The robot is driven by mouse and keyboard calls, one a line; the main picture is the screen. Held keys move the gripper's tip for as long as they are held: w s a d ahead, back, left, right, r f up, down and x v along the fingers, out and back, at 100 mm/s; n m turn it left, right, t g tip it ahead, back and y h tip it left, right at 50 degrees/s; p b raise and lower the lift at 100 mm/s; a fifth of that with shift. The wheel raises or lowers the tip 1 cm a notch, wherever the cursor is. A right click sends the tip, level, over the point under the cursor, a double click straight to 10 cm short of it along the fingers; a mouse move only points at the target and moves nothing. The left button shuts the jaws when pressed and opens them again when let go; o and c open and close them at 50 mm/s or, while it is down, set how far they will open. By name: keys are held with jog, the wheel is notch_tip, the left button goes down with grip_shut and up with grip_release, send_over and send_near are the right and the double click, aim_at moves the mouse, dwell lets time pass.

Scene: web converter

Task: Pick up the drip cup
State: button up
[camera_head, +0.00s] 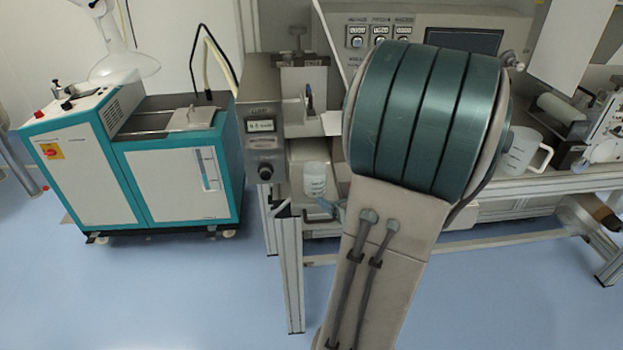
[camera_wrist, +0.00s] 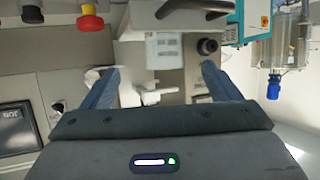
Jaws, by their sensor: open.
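A small whitish, translucent cup with faint markings, which looks like the drip cup (camera_head: 315,180), is at the front of the machine, just left of my arm in the head view. In the wrist view, a pale boxy shape (camera_wrist: 165,50) beside a dark round knob may be the same cup; I cannot tell for sure. My gripper (camera_wrist: 160,76) is open, its two blue-grey fingers wide apart with nothing held between them. The pale shape appears beyond the fingertips.
A control unit with a dark knob (camera_head: 265,171) is left of the cup. A teal and white cabinet (camera_head: 170,165) stands farther left. Metal frame legs (camera_head: 290,270) stand below. The blue floor at front left is clear.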

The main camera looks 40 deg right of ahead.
aim_at(322, 186)
jog(key=p+x, duration=0.5)
jog(key=x, duration=0.3)
jog(key=shift+w, duration=0.15)
jog(key=shift+a+p+x, duration=0.1)
jog(key=shift+p+x, duration=0.5)
jog(key=shift+x, duration=0.75)
jog(key=shift+a+p+x, duration=0.15)
jog(key=shift+p+x, duration=0.4)
jog(key=shift+x, duration=0.75)
jog(key=shift+w+r, duration=0.1)
jog(key=shift+r, duration=0.05)
jog(key=c, duration=1.1)
